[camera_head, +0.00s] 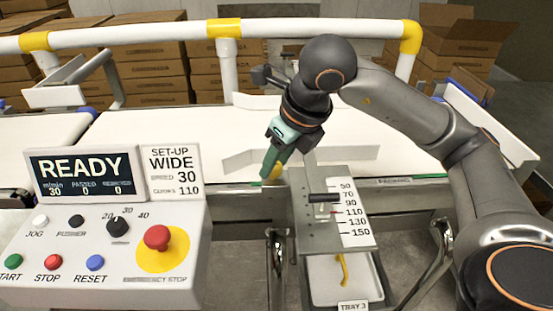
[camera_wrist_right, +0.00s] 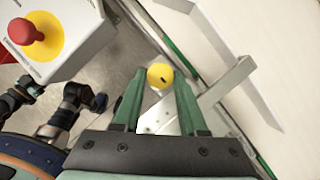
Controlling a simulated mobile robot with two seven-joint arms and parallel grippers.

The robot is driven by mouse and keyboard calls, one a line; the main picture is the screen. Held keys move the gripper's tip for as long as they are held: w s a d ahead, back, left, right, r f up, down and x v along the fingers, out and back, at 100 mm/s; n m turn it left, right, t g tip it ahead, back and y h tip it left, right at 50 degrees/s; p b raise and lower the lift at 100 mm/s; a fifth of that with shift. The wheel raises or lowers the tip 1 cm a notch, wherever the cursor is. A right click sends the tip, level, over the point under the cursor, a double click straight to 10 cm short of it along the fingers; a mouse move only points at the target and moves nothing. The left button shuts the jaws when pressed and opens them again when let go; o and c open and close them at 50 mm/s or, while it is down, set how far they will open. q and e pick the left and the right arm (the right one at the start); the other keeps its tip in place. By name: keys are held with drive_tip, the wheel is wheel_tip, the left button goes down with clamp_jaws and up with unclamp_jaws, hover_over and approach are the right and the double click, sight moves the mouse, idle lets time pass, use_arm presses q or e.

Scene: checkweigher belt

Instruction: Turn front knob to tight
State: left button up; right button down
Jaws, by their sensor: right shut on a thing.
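The yellow front knob (camera_wrist_right: 160,76) is at the near edge of the belt, with a small dark mark on its face. Only a sliver of the knob (camera_head: 277,172) shows in the head view, behind the green fingers. My right gripper (camera_head: 268,174) reaches down to it from above. In the wrist view, the two green fingers of my right gripper (camera_wrist_right: 157,88) stand on either side of the knob, shut on it. The knob's turn position cannot be read clearly. My left gripper is not in view.
A control panel (camera_head: 105,240) with a red emergency stop (camera_head: 157,237) stands at the left; its screen reads READY and WIDE, guides 110. A scale plate (camera_head: 355,215) with a dark handle (camera_head: 323,197) is right of the knob. A white rail (camera_head: 170,30) runs behind the belt.

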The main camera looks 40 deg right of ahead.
drive_tip(key=shift+c, duration=2.2)
unclamp_jaws()
drive_tip(key=p+v, duration=0.3)
drive_tip(key=v, duration=0.9)
drive_tip(key=shift+s+r, duration=0.15)
drive_tip(key=shift+r, duration=0.1)
